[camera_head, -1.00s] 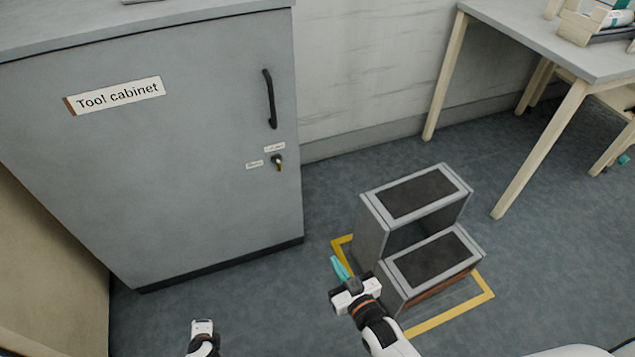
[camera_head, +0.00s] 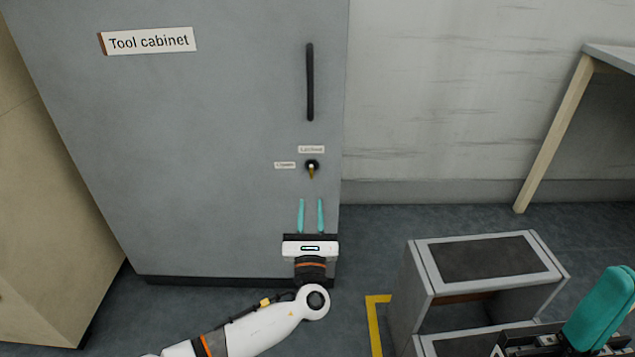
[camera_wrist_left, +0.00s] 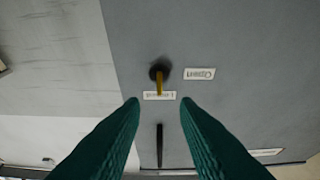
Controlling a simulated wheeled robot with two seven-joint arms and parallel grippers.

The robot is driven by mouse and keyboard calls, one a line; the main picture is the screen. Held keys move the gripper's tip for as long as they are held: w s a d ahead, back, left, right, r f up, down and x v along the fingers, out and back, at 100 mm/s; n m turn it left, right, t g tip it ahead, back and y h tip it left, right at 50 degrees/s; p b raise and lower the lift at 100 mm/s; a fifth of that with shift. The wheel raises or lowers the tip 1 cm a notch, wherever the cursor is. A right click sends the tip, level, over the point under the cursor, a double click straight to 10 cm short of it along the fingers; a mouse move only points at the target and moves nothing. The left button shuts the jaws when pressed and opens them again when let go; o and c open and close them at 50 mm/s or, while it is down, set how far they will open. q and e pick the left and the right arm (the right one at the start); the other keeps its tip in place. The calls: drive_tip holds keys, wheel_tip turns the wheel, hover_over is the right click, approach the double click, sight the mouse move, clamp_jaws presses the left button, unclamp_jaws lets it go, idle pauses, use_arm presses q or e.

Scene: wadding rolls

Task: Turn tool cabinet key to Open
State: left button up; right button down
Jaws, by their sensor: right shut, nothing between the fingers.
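The tool cabinet (camera_head: 220,110) stands upright with its grey door closed. A small brass key (camera_head: 311,173) sits in a round black lock on the door. The "Locked" label (camera_head: 311,149) is above the lock and the "Open" label (camera_head: 285,165) is to its left. In the left wrist view, the picture is upside down and the key (camera_wrist_left: 159,84) overlaps the "Locked" label. My left gripper (camera_head: 311,201) is open and empty, its teal fingers pointing up at the key from a short way below, not touching it. My right gripper (camera_head: 605,300) is shut and empty at the lower right.
A black vertical handle (camera_head: 310,82) is on the door above the lock. A grey step stool (camera_head: 420,275) stands right of the cabinet, within yellow floor tape (camera_head: 375,320). A table leg (camera_head: 553,135) is at the right. The space before the lock is clear.

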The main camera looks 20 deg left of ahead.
sight(311, 178)
use_arm(q)
drive_tip(key=b+x, duration=0.2)
drive_tip(key=x, duration=0.7)
drive_tip(key=shift+w+f, duration=0.1)
drive_tip(key=shift+w, duration=0.1)
drive_tip(key=shift+c, duration=0.6)
clamp_jaws()
